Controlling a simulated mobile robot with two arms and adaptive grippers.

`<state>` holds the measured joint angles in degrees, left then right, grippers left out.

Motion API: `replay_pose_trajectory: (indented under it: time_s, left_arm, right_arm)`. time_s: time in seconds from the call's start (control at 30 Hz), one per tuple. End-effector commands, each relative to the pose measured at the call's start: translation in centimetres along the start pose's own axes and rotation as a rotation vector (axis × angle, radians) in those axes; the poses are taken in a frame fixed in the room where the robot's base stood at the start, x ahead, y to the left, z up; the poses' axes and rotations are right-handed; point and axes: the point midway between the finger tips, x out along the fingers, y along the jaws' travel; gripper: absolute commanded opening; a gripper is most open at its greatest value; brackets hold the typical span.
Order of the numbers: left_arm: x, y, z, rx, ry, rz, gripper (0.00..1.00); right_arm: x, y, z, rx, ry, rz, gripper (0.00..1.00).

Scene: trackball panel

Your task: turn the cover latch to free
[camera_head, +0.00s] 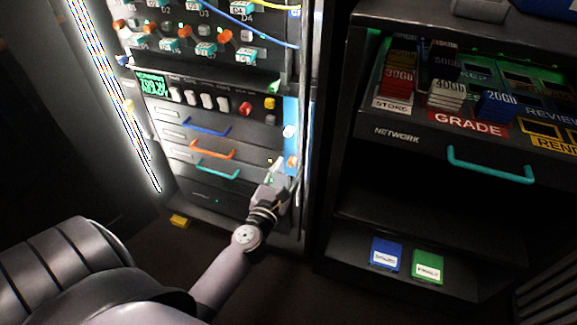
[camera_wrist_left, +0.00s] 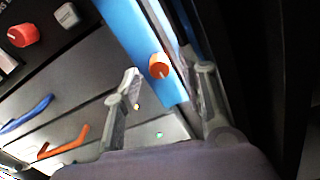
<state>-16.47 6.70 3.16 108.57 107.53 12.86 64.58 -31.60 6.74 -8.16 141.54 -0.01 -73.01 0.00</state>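An orange knob (camera_head: 292,162) sits low on a blue vertical strip (camera_head: 291,112) at the right edge of the rack; I cannot tell for sure that it is the cover latch. My left gripper (camera_head: 284,172) is at the rack front, close to this knob. In the left wrist view the orange knob (camera_wrist_left: 159,66) appears between the two spread fingers of the gripper (camera_wrist_left: 168,76), on the blue strip (camera_wrist_left: 128,28). The fingers are open and empty; whether either touches the knob is unclear. My right gripper is not in view.
Blue, orange (camera_head: 212,151) and teal (camera_head: 217,170) drawer handles lie left of the gripper. Red (camera_head: 245,108) and yellow (camera_head: 269,103) knobs and white switches are above. A dark shelf unit with a teal handle (camera_head: 490,168) stands to the right.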

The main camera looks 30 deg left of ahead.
Motion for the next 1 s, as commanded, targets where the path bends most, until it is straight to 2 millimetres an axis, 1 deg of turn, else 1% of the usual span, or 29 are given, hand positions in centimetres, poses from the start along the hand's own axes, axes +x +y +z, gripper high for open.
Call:
replay_pose_trajectory:
  time_s: [0.1, 0.4, 1.0]
  left_arm:
    - [0.78, 0.03, 0.05, 0.002, -0.001, 0.000, 0.39]
    - [0.96, 0.02, -0.03, 0.001, 0.001, 0.000, 0.39]
    - [0.94, 0.01, -0.01, 0.000, 0.000, 0.000, 0.00]
  right_arm:
    - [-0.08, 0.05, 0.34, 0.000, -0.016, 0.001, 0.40]
    - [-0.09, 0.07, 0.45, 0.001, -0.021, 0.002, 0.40]
    - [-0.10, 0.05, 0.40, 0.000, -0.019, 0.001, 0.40]
